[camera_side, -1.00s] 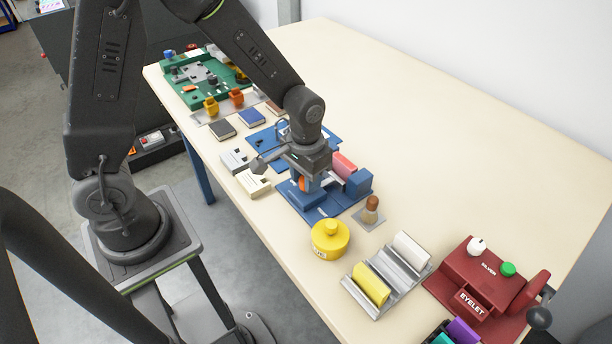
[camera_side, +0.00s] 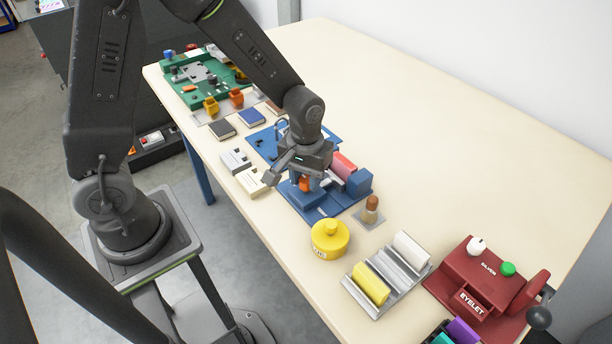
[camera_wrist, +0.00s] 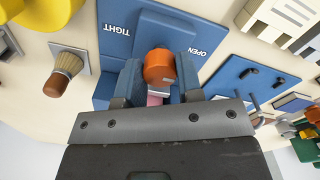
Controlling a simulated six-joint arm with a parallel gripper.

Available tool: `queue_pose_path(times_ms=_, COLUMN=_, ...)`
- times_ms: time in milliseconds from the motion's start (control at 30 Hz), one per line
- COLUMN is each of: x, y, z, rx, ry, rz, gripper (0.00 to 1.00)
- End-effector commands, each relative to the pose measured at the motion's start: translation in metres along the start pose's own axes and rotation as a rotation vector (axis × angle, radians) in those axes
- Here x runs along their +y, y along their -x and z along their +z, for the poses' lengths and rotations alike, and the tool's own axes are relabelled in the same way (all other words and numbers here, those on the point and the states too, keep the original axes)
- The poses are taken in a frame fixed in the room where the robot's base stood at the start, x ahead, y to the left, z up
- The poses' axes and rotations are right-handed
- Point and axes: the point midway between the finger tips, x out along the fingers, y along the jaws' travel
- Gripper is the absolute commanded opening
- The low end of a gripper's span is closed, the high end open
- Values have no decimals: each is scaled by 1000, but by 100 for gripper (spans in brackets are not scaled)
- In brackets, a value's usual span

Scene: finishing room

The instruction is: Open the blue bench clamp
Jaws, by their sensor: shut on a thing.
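The blue bench clamp (camera_side: 318,207) sits on the table, with a pink piece (camera_side: 343,164) beside its blue end block (camera_side: 359,183). Its orange handle (camera_wrist: 159,66) shows in the wrist view between the words TIGHT and OPEN on the blue plate (camera_wrist: 150,35). My gripper (camera_wrist: 161,78) is shut on this handle, with one finger on each side. In the side view my gripper (camera_side: 305,181) is low over the clamp and hides part of it. A bit of pink shows below the handle in the wrist view.
A brush on a small pad (camera_side: 371,208) and a yellow pot (camera_side: 330,238) stand close to the clamp. Cream and grey blocks (camera_side: 250,182) lie on its left. A grey rack (camera_side: 388,275) and a red EYELET device (camera_side: 485,275) are further right. The table's back is clear.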

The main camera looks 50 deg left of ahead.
Motion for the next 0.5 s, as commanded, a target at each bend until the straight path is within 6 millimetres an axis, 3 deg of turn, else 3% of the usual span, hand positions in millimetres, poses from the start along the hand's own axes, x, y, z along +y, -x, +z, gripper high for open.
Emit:
queue_pose_path(times_ms=167, x=1, y=1, z=-1, rx=3, ry=3, rz=3, gripper=10)
queue_pose_path(times_ms=200, x=1, y=1, z=-1, rx=3, ry=3, rz=3, gripper=35)
queue_pose_path(times_ms=433, x=0, y=0, z=-1, rx=2, ry=1, rz=2, gripper=57)
queue_pose_path(times_ms=500, x=0, y=0, z=0, rx=1, ry=1, rz=1, gripper=59)
